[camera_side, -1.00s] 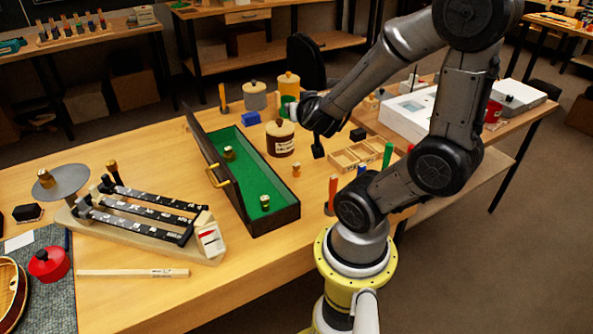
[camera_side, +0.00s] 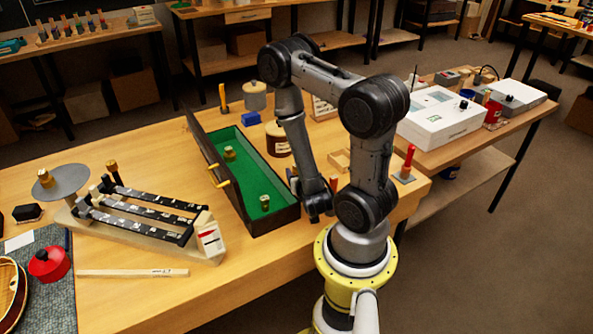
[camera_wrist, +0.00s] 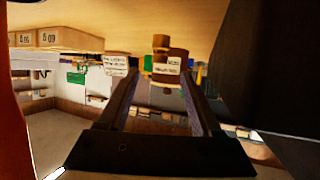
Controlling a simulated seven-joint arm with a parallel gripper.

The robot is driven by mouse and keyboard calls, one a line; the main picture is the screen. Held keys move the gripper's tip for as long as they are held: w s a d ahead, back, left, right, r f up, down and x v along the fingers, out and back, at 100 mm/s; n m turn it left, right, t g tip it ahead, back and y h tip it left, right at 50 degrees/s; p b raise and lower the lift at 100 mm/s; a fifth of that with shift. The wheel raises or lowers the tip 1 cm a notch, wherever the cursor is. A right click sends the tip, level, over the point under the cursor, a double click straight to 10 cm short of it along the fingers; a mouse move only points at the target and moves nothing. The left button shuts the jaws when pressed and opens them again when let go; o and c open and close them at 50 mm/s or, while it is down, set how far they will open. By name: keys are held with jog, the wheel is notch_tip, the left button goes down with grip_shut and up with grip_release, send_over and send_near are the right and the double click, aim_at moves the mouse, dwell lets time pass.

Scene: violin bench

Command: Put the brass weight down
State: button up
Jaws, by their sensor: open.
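My gripper (camera_side: 316,208) is low over the table, just right of the green-lined case, with part of my arm over it. In the wrist view my gripper (camera_wrist: 158,85) has its two fingers apart, with nothing held between them. A small brass-coloured piece (camera_wrist: 160,42) shows beyond the fingertips, in front of a brown labelled jar (camera_wrist: 176,60). Brass weights stand upright in the case, one toward the far end (camera_side: 229,153) and one near the front (camera_side: 265,203). Another brass weight (camera_side: 45,178) stands on the balance's round pan (camera_side: 68,184).
The beam balance (camera_side: 150,225) stands left of the long open case (camera_side: 275,222). A wooden tray (camera_side: 340,160) is partly hidden behind my arm. A red-handled tool (camera_side: 408,158) stands at the table's right edge.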

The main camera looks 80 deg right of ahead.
jog(key=shift+x, duration=3.65)
jog(key=shift+f, duration=0.1)
grip_shut()
